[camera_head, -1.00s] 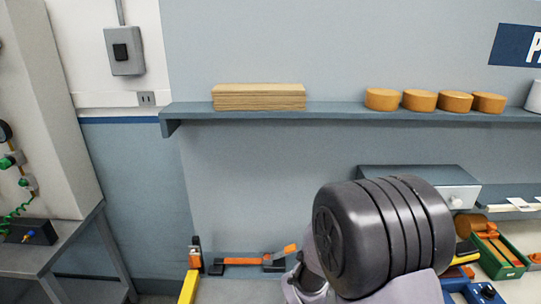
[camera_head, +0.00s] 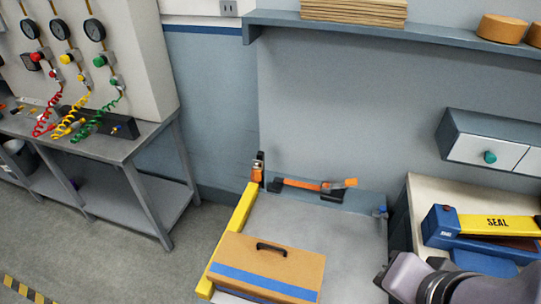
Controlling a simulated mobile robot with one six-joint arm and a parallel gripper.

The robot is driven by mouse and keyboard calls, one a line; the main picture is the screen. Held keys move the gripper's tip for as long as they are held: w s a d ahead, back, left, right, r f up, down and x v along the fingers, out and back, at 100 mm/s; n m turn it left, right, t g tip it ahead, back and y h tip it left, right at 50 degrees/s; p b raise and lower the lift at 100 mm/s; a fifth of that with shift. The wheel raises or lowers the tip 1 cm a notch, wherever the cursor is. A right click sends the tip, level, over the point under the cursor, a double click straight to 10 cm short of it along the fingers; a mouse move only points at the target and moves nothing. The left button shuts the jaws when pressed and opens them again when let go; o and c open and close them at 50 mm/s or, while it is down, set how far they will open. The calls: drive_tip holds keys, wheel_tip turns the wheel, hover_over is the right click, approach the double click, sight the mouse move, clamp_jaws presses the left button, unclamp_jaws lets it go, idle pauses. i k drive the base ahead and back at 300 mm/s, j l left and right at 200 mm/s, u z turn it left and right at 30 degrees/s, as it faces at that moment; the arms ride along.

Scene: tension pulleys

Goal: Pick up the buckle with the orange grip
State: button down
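A black tool with an orange bar and a raised orange grip (camera_head: 318,186) lies along the back edge of the grey table, against the wall. A smaller upright orange and black piece (camera_head: 258,170) stands to its left, at the far end of the yellow rail. Both have orange parts, and I cannot tell for certain which is the buckle. Part of my arm shows at the bottom right, apart from both pieces. My gripper's fingers are not in view.
A brown case with a blue stripe (camera_head: 268,267) sits at the table's front, beside the yellow rail (camera_head: 232,236). A yellow and blue sealer (camera_head: 482,226) stands on the right bench. A shelf (camera_head: 400,33) and a drawer unit (camera_head: 475,138) hang on the wall. Bare grey tabletop (camera_head: 320,222) lies behind the case.

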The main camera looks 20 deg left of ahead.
sight(258, 171)
drive_tip(key=j+z, duration=0.15)
drive_tip(key=j, duration=0.85)
drive_tip(key=k+j+z, duration=0.2)
drive_tip(key=j, duration=0.85)
drive_tip(key=i+j+z, duration=0.15)
drive_tip(key=j, duration=0.6)
drive_tip(key=j+z, duration=0.1)
drive_tip(key=j, duration=0.7)
drive_tip(key=i+j, duration=0.15)
drive_tip(key=i, duration=0.2)
drive_tip(key=i+j+z, duration=0.15)
drive_tip(key=i, duration=0.2)
